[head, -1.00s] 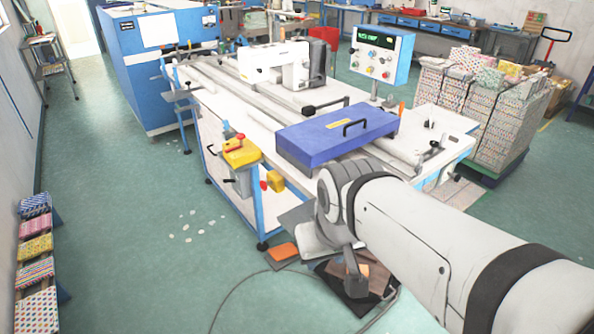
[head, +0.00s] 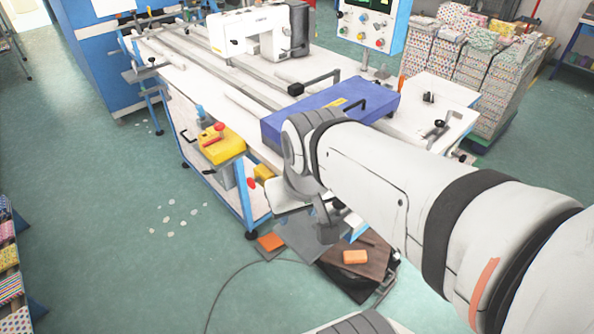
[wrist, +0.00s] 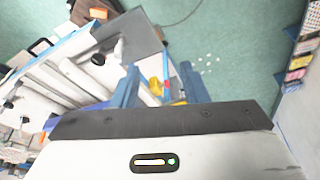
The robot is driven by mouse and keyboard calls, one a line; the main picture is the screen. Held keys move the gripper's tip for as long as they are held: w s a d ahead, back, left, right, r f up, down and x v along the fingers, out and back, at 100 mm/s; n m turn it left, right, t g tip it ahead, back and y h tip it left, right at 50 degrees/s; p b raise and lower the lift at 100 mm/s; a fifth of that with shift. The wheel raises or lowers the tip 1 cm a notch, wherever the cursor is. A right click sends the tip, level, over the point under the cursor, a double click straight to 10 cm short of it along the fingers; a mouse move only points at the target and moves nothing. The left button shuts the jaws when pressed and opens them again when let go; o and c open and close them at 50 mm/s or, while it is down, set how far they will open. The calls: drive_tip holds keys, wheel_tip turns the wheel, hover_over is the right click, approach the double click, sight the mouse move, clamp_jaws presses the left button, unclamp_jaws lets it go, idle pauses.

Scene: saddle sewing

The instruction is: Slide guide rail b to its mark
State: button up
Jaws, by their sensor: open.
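The white sewing table (head: 210,88) carries long pale guide rails (head: 205,50) running from far left toward near right. One black-handled clamp (head: 315,82) sits mid-table behind a blue box, and another clamp (head: 437,130) is at the right end. No label shows which rail is b, and I cannot make out its mark. My gripper (wrist: 160,82) is open in the wrist view, with two blue fingers apart and nothing clearly held between them. Rails and black knobs (wrist: 98,58) show left of the fingers there. In the head view my arm hides part of the table's near side.
A blue box (head: 330,108) with a handle lies on the table. A white sewing machine (head: 260,32) and control panel (head: 370,25) stand behind. A yellow fixture (head: 220,145) juts from the near-left side. Floor at left is mostly clear.

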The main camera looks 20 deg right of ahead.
drive_tip(key=w+d+f+m+g+b, duration=0.1)
drive_tip(key=w+d+f+m, duration=0.1)
drive_tip(key=w+d+f, duration=0.1)
drive_tip(key=w+d+f+m+g+b, duration=0.1)
drive_tip(key=w+d+f+m, duration=0.2)
drive_tip(key=w+d+f, duration=0.1)
drive_tip(key=w+d+f+m+g+b, duration=0.1)
drive_tip(key=w+d+f+m, duration=0.2)
drive_tip(key=w+d+f, duration=0.1)
drive_tip(key=shift+w+d+f+b, duration=0.15)
drive_tip(key=shift+w+f, duration=0.3)
drive_tip(key=shift+f, duration=0.1)
drive_tip(key=shift+w+d+f+b, duration=0.1)
drive_tip(key=shift+w+f+b, duration=0.05)
drive_tip(key=shift+w+f, duration=0.35)
drive_tip(key=shift+d+f, duration=0.15)
drive_tip(key=shift+f, duration=0.2)
drive_tip(key=shift+m, duration=0.3)
wheel_tip(320, 180, down, 8)
drive_tip(key=shift+r, duration=0.25)
drive_tip(key=shift+c, duration=0.4)
clamp_jaws()
